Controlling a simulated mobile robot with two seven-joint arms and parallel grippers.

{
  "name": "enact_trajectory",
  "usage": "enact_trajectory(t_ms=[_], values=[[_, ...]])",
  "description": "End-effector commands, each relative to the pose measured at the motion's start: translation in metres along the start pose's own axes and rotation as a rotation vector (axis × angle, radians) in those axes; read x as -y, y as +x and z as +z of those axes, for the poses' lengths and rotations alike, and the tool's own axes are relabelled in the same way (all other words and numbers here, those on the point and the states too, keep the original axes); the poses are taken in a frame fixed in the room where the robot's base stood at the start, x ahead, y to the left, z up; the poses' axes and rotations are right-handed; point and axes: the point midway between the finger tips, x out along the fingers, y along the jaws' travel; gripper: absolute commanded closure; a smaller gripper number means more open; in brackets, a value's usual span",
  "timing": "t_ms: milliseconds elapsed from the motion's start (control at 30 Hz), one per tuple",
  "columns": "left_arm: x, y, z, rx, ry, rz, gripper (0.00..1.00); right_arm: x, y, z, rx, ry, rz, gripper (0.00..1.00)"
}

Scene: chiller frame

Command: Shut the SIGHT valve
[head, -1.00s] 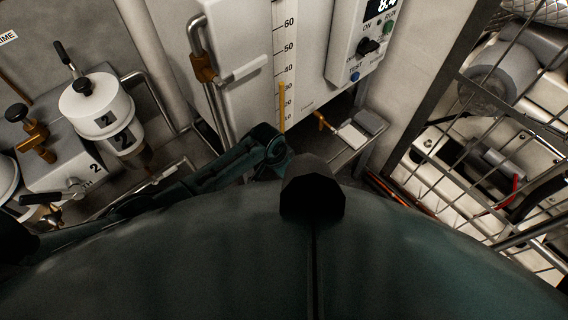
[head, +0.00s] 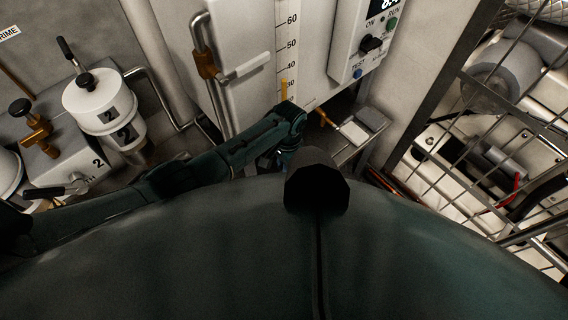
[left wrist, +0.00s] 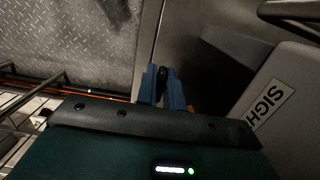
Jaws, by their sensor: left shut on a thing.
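My left gripper (left wrist: 163,88) shows in the left wrist view as two blue fingers shut on a black handle (left wrist: 162,75) that sticks up between them. A bit of brass colour shows just right of the fingers; the rest of the valve is hidden behind them and the wrist. A grey housing with a SIGHT label (left wrist: 268,103), cut off at its end, stands to the right of the fingers. In the head view my left arm reaches in from the left below the level gauge (head: 286,50), and its hand is mostly hidden. My right gripper is in no view.
Left are a white canister marked 2 (head: 100,103) and brass valves (head: 38,132). A brass valve with a white lever (head: 246,67) is on the upright pipe. A control box (head: 366,42) hangs above a small shelf (head: 370,118). A wire mesh guard (head: 490,130) closes the right side.

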Motion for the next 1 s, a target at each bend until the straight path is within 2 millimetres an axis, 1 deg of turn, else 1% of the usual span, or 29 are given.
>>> enact_trajectory(t_ms=[67,100,367,567,667,767,833,1000], values=[[0.001,-0.003,-0.002,-0.003,0.001,-0.001,1.0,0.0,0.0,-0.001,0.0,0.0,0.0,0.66],[0.001,-0.003,-0.002,-0.003,0.001,-0.001,0.9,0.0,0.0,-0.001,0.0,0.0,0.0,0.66],[0.0,-0.002,-0.001,-0.003,0.0,-0.001,0.69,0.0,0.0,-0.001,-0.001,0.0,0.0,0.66],[0.0,-0.002,-0.001,-0.003,0.0,-0.001,0.69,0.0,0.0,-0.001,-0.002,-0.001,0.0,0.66],[0.0,-0.007,-0.001,-0.004,0.0,-0.001,0.69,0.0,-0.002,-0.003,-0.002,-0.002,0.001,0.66],[0.001,-0.02,-0.001,-0.005,0.0,-0.001,0.69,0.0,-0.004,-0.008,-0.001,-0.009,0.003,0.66],[0.001,-0.033,-0.001,-0.005,0.0,-0.001,0.69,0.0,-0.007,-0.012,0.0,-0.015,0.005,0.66],[0.0,-0.06,-0.001,-0.006,0.0,-0.001,0.69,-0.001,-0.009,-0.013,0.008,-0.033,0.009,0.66]])
